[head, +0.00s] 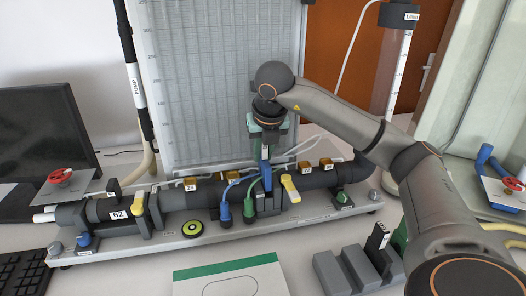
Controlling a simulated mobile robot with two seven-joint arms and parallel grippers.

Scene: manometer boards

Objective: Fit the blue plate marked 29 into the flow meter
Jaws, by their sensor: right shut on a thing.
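My right gripper (268,142) points straight down above the middle of the pipe rig. It is shut on a narrow blue plate (266,172), which is upright, with its lower part down at the pipe. No number can be read on it. The flow meter's dark pipe (202,198) runs left to right along a grey base. I cannot tell how deep the plate sits. My left gripper is not in view.
Blue and green hoses (225,208) rise close to the plate. A grey slotted rack (345,270) with a dark, white-labelled plate (377,236) stands at the front right. A green-topped sheet (228,277) lies in front. A tall ruled board (215,80) stands behind.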

